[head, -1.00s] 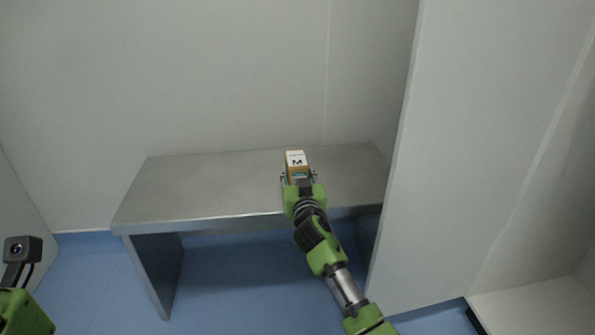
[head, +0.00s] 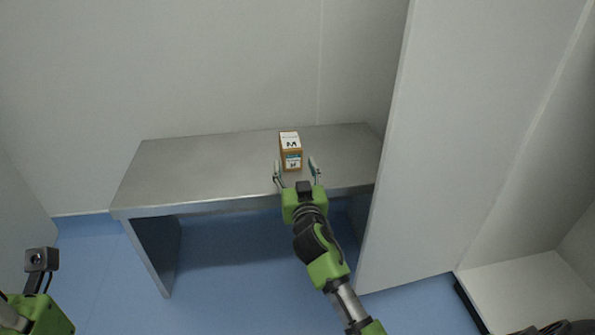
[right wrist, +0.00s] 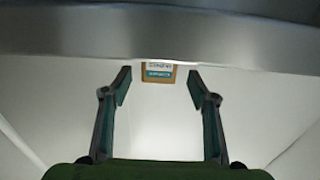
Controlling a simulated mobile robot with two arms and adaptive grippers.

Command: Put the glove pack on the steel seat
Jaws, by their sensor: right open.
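The glove pack (head: 291,150), a small orange-brown box with a white top marked M, stands upright on the steel seat (head: 200,170), a grey metal bench against the wall. My right gripper (head: 297,168) is open just in front of the pack, its fingers apart and clear of it. In the right wrist view the pack (right wrist: 158,73) shows between and beyond the open fingers (right wrist: 160,88). My left arm shows only in part at the lower left of the head view; its fingers are out of sight.
A tall pale panel (head: 385,150) stands close to the right end of the seat. A white low surface (head: 525,290) is at the lower right. The seat is bare to the left of the pack, and blue floor (head: 235,260) lies below.

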